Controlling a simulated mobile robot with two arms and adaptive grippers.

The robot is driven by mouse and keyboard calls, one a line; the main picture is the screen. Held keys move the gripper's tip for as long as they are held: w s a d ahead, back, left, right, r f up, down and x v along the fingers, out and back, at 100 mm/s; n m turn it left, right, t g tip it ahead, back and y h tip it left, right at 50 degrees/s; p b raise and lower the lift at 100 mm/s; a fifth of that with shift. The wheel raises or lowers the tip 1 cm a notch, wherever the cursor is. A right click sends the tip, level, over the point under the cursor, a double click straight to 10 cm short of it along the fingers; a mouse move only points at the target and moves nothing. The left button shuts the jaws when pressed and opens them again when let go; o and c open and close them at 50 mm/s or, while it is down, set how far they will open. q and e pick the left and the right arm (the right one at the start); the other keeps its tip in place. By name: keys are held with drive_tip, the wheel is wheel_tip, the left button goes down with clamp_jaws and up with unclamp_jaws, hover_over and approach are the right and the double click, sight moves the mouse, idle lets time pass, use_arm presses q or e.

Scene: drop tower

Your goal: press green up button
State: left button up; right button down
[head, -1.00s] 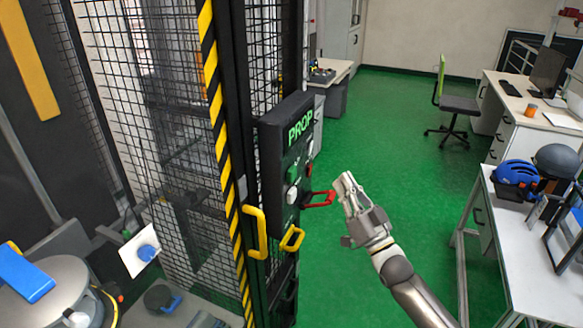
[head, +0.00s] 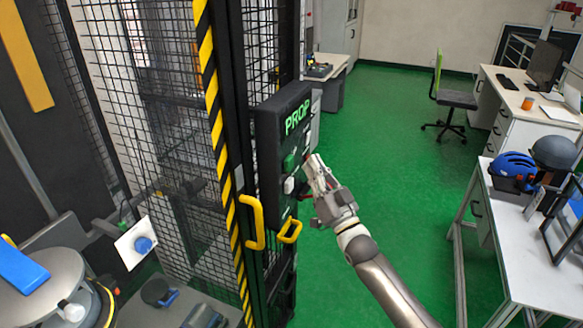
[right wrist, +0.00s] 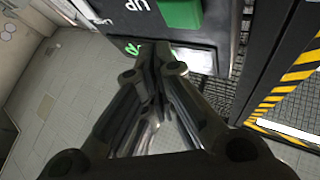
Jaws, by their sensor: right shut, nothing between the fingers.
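A black control box (head: 268,150) with a lit green "PROP" sign is mounted on the cage's front post. The green button (head: 290,162) is on its face, above a white button (head: 289,185). In the right wrist view, the green button (right wrist: 180,14) shows at the top edge beside the letters "UP". My right gripper (head: 313,162) is shut and empty, close to the box face on its right side. In the right wrist view, its fingertips (right wrist: 160,52) appear just below the green button, over a pale panel (right wrist: 195,58). I cannot tell whether they touch. My left gripper is not in view.
Yellow handles (head: 253,222) stick out below the box. A mesh cage (head: 150,110) with a yellow-black striped post (head: 217,130) stands to the left. A white table (head: 520,250) with helmets is at the right. The green floor (head: 390,140) between is clear.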

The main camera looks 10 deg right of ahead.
sight(289, 163)
drive_tip(key=shift+w+a, duration=0.4)
drive_tip(key=shift+a, duration=0.3)
idle(0.9)
drive_tip(key=shift+w+a+b, duration=0.1)
drive_tip(key=shift+b, duration=0.2)
drive_tip(key=shift+w+a, duration=0.15)
drive_tip(key=shift+a, duration=0.1)
